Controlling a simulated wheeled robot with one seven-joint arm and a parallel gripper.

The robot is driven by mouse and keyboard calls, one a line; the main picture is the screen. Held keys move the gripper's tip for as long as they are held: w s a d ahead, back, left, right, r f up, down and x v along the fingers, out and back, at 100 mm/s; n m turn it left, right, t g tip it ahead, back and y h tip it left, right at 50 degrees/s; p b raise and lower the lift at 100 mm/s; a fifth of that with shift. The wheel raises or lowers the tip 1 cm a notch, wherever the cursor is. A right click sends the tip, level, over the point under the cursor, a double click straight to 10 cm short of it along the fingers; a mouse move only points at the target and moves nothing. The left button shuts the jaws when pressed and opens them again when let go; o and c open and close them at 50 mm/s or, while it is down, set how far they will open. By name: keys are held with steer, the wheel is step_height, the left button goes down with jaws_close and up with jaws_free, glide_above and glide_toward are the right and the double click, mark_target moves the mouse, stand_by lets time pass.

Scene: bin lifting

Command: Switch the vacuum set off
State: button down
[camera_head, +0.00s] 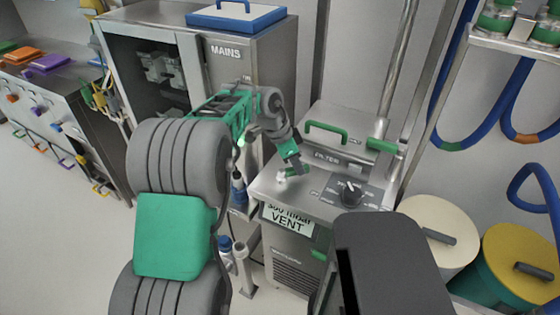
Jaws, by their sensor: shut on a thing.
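The vacuum set is the steel unit (328,178) with a sloped top marked "FILTER" and a hanging label (288,218) that reads "VENT". A black rotary knob (350,193) with small markings around it sits at the right of its front top; its exact setting is too small to read. My gripper (291,170) reaches down to the left part of this top, left of the knob and apart from it.
A green handle (325,132) stands on the filter lid behind my gripper. A steel pipe (399,65) rises at the unit's right rear. A steel cabinet (224,62) marked "MAINS" stands behind left. Cream (441,217) and yellow (523,249) lidded bins stand at right.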

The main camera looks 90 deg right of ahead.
steer(key=m, duration=0.1)
steer(key=a+m+y, duration=0.1)
steer(key=m, duration=0.2)
steer(key=shift+s+a+m+y, duration=0.1)
steer(key=shift+a+m+y, duration=0.3)
steer(key=shift+w+a+m+y+p, duration=0.15)
steer(key=shift+a+m+y+p, duration=0.2)
steer(key=shift+m, duration=0.55)
steer(key=shift+w+a+m+y+p, duration=0.1)
steer(key=shift+a+m+y+p, duration=0.25)
steer(key=shift+m, duration=0.55)
steer(key=shift+a, duration=0.1)
steer(key=c, duration=1.3)
jaws_free()
step_height(320, 180, up, 3)
steer(key=shift+r+p, duration=0.1)
steer(key=shift+p, duration=0.55)
steer(key=w+a+r, duration=0.1)
steer(key=a+r, duration=0.2)
steer(key=a, duration=0.1)
steer(key=w+a+r, duration=0.1)
steer(key=a+r, duration=0.2)
steer(key=a, duration=0.2)
steer(key=w+a+r+b, duration=0.1)
steer(key=a+r, duration=0.2)
steer(key=a, duration=0.1)
steer(key=shift+w+a+r, duration=0.2)
steer(key=shift+a+r, duration=0.1)
steer(key=shift+r, duration=0.1)
